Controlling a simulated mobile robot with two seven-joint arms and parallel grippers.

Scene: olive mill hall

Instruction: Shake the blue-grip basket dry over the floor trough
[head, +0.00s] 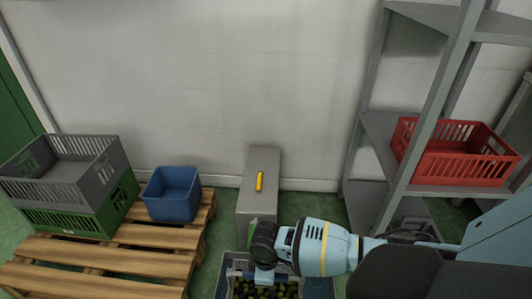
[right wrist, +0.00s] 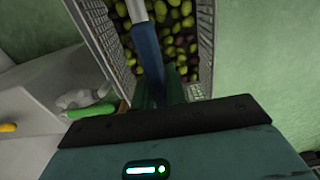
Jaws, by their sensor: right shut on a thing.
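The basket (head: 223,286) is at the bottom edge of the head view, partly cut off, with green and dark olives (head: 262,290) in it. In the right wrist view its wire-mesh wall (right wrist: 206,45) and the olives (right wrist: 180,40) show, with a blue grip (right wrist: 148,50) across the middle. My right gripper (right wrist: 160,92) is shut on the blue grip, above the olives. In the head view my right gripper (head: 264,274) covers part of the basket. I cannot make out the floor trough. My left gripper is not in view.
Left is a wooden pallet (head: 95,275) with a blue bin (head: 172,195), a grey crate (head: 65,178) and a green crate (head: 75,222). Right is a shelf rack (head: 430,110) with a red crate (head: 460,165).

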